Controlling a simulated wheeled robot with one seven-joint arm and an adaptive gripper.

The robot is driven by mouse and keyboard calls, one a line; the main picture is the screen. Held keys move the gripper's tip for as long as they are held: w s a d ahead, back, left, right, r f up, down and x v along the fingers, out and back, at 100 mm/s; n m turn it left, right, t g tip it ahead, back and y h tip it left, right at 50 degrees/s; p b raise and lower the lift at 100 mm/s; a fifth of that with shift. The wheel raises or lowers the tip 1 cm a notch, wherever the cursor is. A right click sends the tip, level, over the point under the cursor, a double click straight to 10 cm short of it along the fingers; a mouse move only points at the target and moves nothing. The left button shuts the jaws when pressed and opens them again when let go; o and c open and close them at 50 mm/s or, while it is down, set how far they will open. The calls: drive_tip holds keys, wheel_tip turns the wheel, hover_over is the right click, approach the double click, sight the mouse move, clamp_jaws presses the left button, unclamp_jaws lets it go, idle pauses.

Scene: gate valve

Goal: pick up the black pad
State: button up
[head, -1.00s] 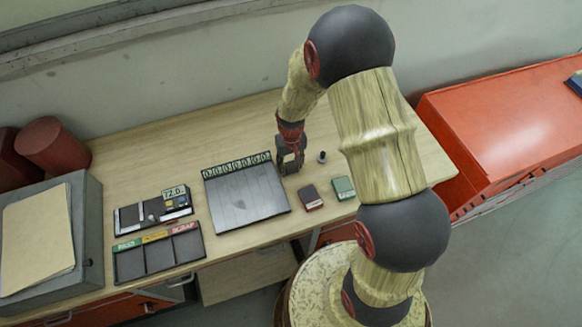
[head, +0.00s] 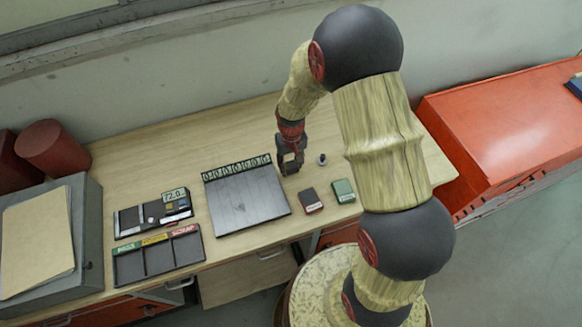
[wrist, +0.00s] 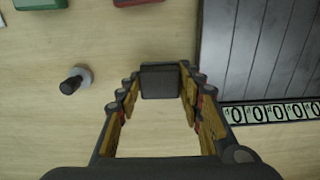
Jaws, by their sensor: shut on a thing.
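The black pad (wrist: 163,80) is a small dark, squarish block. In the wrist view it sits between the tips of my gripper (wrist: 161,84), with a finger against its left and right sides. In the head view my gripper (head: 290,168) is low over the table, just right of the slatted board's upper right corner. The pad is hard to make out there among the dark fingers. I cannot tell whether it touches the table.
The grey slatted board (head: 248,200) with a number strip lies close beside my gripper. A small dark knob (head: 322,159), a dark red box (head: 311,201) and a green box (head: 343,190) stand to the right. A sorting tray (head: 157,258) and a scale (head: 153,214) lie left.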

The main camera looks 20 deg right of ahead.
drive_tip(key=s+r, duration=1.1)
drive_tip(key=s, duration=0.3)
drive_tip(key=o, duration=0.7)
drive_tip(key=c, duration=0.5)
drive_tip(key=shift+a, duration=0.15)
